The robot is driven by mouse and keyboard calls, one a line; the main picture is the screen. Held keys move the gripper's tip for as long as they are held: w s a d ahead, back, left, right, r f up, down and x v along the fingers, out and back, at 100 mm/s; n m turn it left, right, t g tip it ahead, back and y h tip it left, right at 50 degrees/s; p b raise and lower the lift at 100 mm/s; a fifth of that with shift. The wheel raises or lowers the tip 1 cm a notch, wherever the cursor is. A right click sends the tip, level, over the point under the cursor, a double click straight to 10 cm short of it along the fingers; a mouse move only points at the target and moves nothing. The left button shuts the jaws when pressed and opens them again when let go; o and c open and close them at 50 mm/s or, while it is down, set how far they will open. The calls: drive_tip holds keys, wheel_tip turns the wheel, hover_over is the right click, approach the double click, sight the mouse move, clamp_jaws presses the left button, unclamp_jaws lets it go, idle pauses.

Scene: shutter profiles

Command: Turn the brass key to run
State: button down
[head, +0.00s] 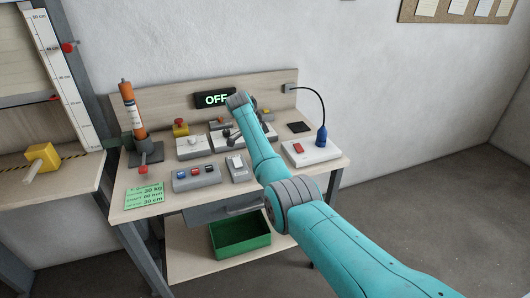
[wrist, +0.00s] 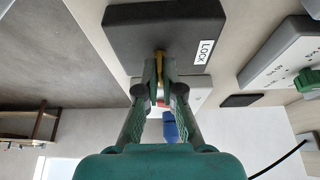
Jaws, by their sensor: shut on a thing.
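In the wrist view my gripper (wrist: 160,75) is shut on the brass key (wrist: 159,56). Only a narrow edge of the key shows between the fingertips. The display (head: 215,99) on the bench's back panel reads OFF in green letters.
A green bin (head: 240,236) sits below.

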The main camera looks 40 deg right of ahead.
drive_tip(key=c, duration=1.3)
unclamp_jaws()
drive_tip(key=shift+c, duration=0.2)
drive_tip(key=v, duration=1.2)
